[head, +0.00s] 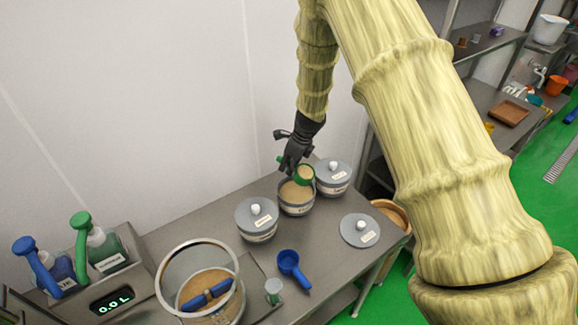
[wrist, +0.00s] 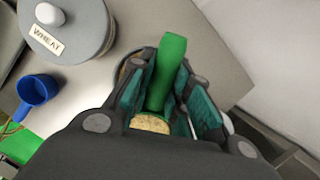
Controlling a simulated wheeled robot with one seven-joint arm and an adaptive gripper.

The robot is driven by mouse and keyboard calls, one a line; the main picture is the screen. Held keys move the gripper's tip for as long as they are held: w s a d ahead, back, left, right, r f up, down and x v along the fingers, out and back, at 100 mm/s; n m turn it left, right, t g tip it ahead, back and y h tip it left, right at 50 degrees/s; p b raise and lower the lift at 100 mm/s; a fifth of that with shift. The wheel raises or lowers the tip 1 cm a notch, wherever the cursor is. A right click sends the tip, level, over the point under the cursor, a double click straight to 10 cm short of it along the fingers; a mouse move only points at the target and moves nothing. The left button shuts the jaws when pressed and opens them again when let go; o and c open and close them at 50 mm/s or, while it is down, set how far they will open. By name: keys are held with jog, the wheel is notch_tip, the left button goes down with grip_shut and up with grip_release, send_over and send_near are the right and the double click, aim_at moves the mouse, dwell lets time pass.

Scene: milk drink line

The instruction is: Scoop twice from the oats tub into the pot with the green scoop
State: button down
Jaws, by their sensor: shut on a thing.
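My gripper (head: 287,163) is shut on the handle of the green scoop (head: 306,181), which also shows between the fingers in the wrist view (wrist: 170,65). The scoop's cup holds tan, grainy contents and is at the mouth of an open tub (head: 297,208); I cannot tell whether it touches the tub. The tub is filled with tan contents, and its label is too small to read. The pot (head: 164,291) stands at the front left, with tan contents and a blue piece across it. In the wrist view, the scoop's cup is mostly hidden by the gripper.
Lidded tubs stand left (head: 257,232) and right (head: 333,189) of the open tub; one lid in the wrist view reads WHEAT (wrist: 75,22). A loose lid (head: 361,231) and a blue scoop (head: 289,264) lie on the steel table. Blue and green pump bottles stand far left, near a 0.0 L display.

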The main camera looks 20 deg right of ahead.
jog(key=shift+r, duration=0.1)
jog(key=shift+r+g+h, duration=1.05)
jog(key=shift+g+h, duration=0.15)
jog(key=shift+h, duration=0.2)
jog(key=shift+f, duration=0.1)
dwell(0.9)
